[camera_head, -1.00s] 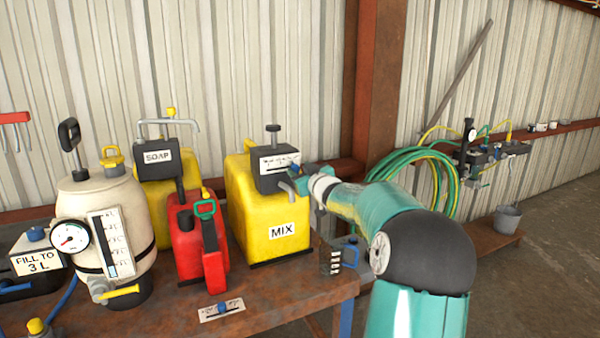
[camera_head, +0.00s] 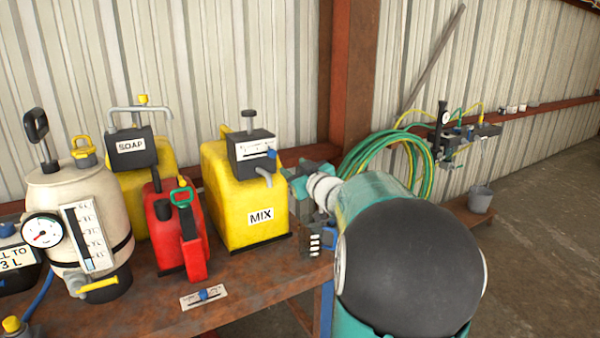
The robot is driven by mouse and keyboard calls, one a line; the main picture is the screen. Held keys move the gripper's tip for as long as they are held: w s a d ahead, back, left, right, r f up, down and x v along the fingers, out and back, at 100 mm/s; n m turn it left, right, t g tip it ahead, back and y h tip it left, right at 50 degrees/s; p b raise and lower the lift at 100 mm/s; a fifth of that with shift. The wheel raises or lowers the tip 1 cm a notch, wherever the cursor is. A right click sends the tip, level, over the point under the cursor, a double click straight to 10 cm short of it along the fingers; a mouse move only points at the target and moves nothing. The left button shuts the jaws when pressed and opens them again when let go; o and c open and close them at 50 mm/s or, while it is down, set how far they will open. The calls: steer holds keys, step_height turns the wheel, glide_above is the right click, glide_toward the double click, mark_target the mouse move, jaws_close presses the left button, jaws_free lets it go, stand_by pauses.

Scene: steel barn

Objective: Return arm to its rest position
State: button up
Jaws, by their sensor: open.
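My arm comes in from the lower right, its large black joint close to the camera. My gripper (camera_head: 304,190) is at the far end of the arm, just right of the yellow MIX container (camera_head: 226,190). It is small in the picture and partly hidden by my own wrist. It looks open, and I see nothing held in it. I cannot tell whether it touches the container or the grey spout (camera_head: 264,176) beside it.
The rusty bench (camera_head: 145,295) carries a yellow SOAP container (camera_head: 160,185), a red can (camera_head: 165,235), a cream tank with a gauge (camera_head: 75,215) and a small slider plate (camera_head: 204,298). Green hoses (camera_head: 425,165) hang on the wall.

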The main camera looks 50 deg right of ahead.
steer(key=shift+v, duration=1.1)
steer(key=a+f+m+g+h, duration=0.2)
steer(key=a+g, duration=0.3)
steer(key=a, duration=1.3)
steer(key=s+a+f+n+g+y, duration=0.1)
steer(key=s+a+f+g+y, duration=0.2)
steer(key=s+a, duration=0.7)
steer(key=s+a+f+n+g+y, duration=0.1)
steer(key=s+a+f+g+y, duration=0.2)
steer(key=s+a+f, duration=0.4)
steer(key=s+a+y, duration=0.1)
steer(key=s+a, duration=0.1)
steer(key=a, duration=0.4)
steer(key=shift+s+f+g, duration=0.25)
steer(key=shift+s+g, duration=0.15)
